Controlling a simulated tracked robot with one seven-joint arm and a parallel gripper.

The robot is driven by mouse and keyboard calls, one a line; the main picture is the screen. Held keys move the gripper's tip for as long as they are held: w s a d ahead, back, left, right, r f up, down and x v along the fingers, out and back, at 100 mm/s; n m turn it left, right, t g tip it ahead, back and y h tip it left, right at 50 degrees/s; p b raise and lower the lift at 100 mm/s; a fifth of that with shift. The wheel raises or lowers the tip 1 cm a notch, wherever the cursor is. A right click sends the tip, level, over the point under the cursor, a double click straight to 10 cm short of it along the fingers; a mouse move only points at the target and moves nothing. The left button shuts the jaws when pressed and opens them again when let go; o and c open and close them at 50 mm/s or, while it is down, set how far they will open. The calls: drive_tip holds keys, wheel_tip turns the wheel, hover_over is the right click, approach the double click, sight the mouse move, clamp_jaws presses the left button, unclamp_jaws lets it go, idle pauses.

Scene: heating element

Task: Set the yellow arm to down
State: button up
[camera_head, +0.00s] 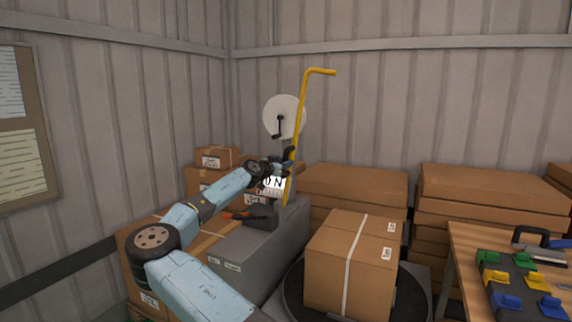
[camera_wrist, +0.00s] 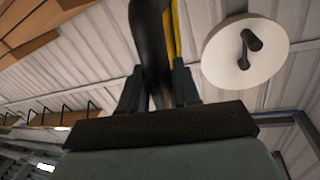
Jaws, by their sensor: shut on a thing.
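The yellow arm (camera_head: 299,110) is a tall bar that stands nearly upright, with a bent top pointing right. Its lower end is at the grey machine (camera_head: 258,251). My gripper (camera_head: 285,164) is at the lower part of the yellow arm. In the wrist view, my gripper (camera_wrist: 160,92) has its fingers around a black piece (camera_wrist: 150,45), with a yellow strip of the arm (camera_wrist: 172,38) right beside it. The gripper is shut on this black piece, which looks like a handle of the yellow arm. A sign reading "ON" (camera_head: 273,183) shows just below the gripper.
A white disc with a black crank (camera_head: 284,117) stands behind the arm. A strapped cardboard box (camera_head: 348,265) stands on a dark round platform at the front centre. Stacked boxes (camera_head: 355,190) line the back wall. A wooden table (camera_head: 466,236) with coloured blocks is at the right.

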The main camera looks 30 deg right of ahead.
drive_tip(key=shift+a, duration=0.1)
clamp_jaws()
